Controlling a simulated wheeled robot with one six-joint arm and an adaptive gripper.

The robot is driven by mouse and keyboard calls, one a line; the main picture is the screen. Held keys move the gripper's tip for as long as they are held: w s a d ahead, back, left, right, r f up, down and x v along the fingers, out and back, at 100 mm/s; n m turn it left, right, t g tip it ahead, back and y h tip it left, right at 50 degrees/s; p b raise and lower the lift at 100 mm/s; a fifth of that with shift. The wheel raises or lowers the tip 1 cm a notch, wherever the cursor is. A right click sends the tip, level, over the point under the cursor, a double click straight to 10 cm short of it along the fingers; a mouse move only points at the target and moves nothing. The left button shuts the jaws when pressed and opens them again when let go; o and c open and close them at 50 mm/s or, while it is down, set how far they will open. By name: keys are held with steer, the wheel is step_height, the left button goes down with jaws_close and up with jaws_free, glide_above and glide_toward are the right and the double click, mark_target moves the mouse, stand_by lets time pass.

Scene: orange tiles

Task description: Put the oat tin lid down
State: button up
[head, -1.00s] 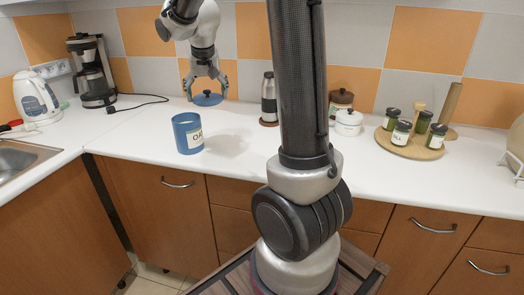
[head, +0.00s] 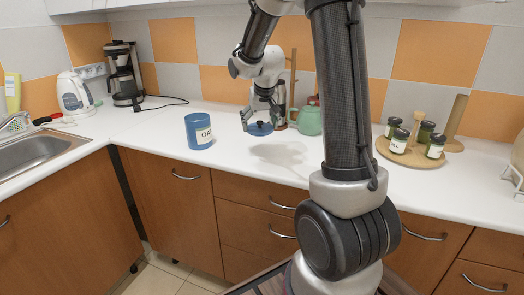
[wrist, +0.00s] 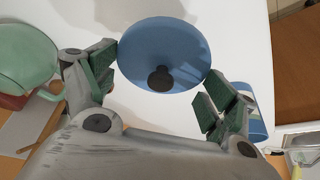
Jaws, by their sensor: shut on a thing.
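The oat tin lid (head: 260,129) is a blue disc with a dark knob. My gripper (head: 259,117) is shut on it and holds it above the white counter, with a shadow below. In the wrist view the lid (wrist: 165,45) sits between the fingers of my gripper (wrist: 160,82), its knob facing the camera. The blue oat tin (head: 198,134), with a white "OAT" label partly readable, stands upright on the counter left of the lid. A blue piece at the right of the wrist view, partly behind a finger, looks like the tin (wrist: 264,100).
A green teapot (head: 309,121) stands just right of my gripper. A round wooden board (head: 410,157) with several jars is farther right. A coffee maker (head: 123,75), kettle (head: 73,94) and sink (head: 35,150) are left. The counter front (head: 240,165) below the lid is clear.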

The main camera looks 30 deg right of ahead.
mark_target(259, 150)
step_height(259, 150, down, 5)
steer(key=shift+f, duration=0.2)
steer(key=shift+c, duration=0.9)
step_height(259, 150, down, 2)
steer(key=shift+s+f, duration=0.1)
steer(key=shift+f, duration=0.05)
steer(key=c, duration=1.2)
steer(key=shift+s+a+f, duration=0.1)
steer(key=shift+s+f, duration=0.15)
steer(key=shift+f, duration=0.1)
steer(key=o, duration=1.1)
steer(key=shift+w+f, duration=0.15)
steer(key=shift+f, duration=0.05)
steer(key=o, duration=0.9)
steer(key=shift+w+r, duration=0.1)
steer(key=shift+r, duration=0.15)
